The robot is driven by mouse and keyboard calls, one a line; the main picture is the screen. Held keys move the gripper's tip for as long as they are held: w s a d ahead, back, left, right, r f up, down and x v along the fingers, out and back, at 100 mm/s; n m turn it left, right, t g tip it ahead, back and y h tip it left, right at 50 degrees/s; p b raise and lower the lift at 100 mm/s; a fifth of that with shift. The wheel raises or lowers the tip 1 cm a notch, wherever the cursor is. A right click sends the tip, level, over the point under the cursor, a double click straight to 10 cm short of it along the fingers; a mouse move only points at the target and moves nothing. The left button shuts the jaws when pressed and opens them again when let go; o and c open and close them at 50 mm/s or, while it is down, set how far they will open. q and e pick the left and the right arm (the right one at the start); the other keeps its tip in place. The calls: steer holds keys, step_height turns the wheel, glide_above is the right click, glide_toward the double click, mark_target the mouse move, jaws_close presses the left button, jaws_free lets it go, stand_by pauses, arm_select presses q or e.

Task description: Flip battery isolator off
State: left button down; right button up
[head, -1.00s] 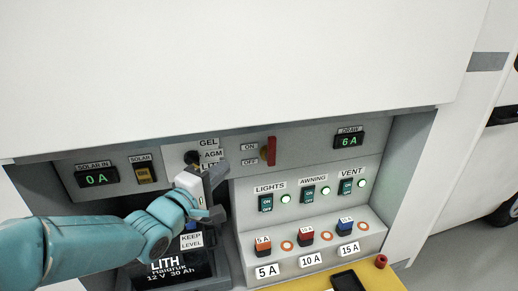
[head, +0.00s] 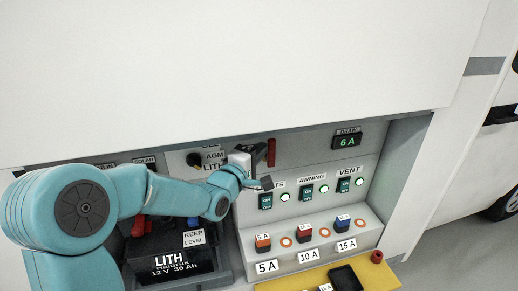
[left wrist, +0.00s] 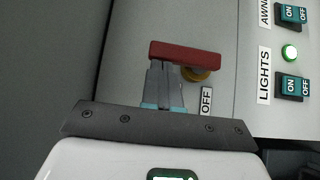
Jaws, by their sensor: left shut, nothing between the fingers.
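The battery isolator's red handle (head: 271,152) stands upright on the grey panel; its lower part is partly hidden by my left gripper (head: 262,162) in the head view. In the left wrist view the red handle (left wrist: 185,54) lies across the picture, with a brass-coloured boss (left wrist: 196,74) behind it and the OFF label (left wrist: 207,100) beside it. My left gripper's fingers (left wrist: 162,72) are shut and empty, their tips right at the handle's edge. I cannot tell whether they touch it. The ON label is hidden. My right gripper is not in view.
The DRAW display (head: 347,141) reads 6 A. The LIGHTS switch (head: 265,202), close below my gripper, and the AWNING (head: 306,194) and VENT (head: 343,185) switches have lit green lamps. Fuses sit on a ledge below. The LITH battery (head: 178,262) stands in the bay.

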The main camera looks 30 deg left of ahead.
mark_target(275, 146)
arm_select(q)
steer(key=shift+w+d+r+m+g, duration=0.3)
steer(key=shift+m+g, duration=0.1)
steer(key=shift+g, duration=0.1)
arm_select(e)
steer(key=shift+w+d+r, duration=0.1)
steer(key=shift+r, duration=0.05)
arm_select(q)
steer(key=w+d+b, duration=0.1)
steer(key=w+d+m+g+b, duration=0.1)
steer(key=b, duration=0.1)
steer(key=shift+w+r, duration=0.15)
steer(key=shift+w, duration=0.1)
steer(key=w+d+f+m+g, duration=0.1)
steer(key=w+d+f, duration=0.2)
steer(key=w+d, duration=0.1)
steer(key=shift+w, duration=0.3)
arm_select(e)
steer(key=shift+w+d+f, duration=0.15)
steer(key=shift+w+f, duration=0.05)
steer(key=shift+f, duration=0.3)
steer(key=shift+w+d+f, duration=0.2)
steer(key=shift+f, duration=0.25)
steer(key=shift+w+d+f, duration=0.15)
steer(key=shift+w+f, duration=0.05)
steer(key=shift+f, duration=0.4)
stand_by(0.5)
